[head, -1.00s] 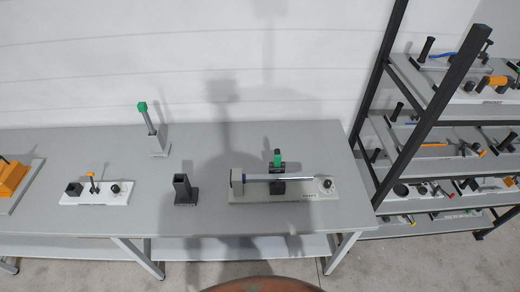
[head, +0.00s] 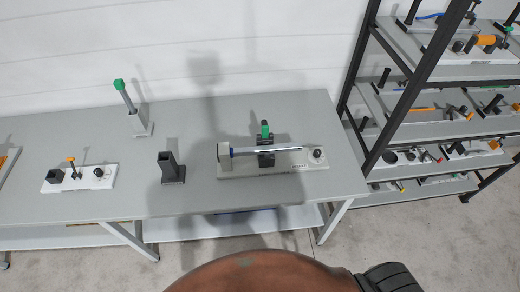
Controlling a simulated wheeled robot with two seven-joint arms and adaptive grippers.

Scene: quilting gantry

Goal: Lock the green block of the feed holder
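A feed holder with a silver rod (head: 268,151) lies across a grey base plate (head: 240,170) on the right part of the table. A green block (head: 265,127) sits on a dark bracket (head: 265,158) at the middle of the rod, just behind it. A second green block (head: 119,85) tops a tilted grey post (head: 130,108) at the back left of the table. I cannot tell from this distance whether either block is locked. Neither of my grippers is in view.
The grey table (head: 205,205) has free room around a dark square holder (head: 171,168). A white plate (head: 78,178) with an orange-topped part (head: 71,161) stands at the left. A black-framed shelf rack (head: 395,108) with several fixtures stands to the right.

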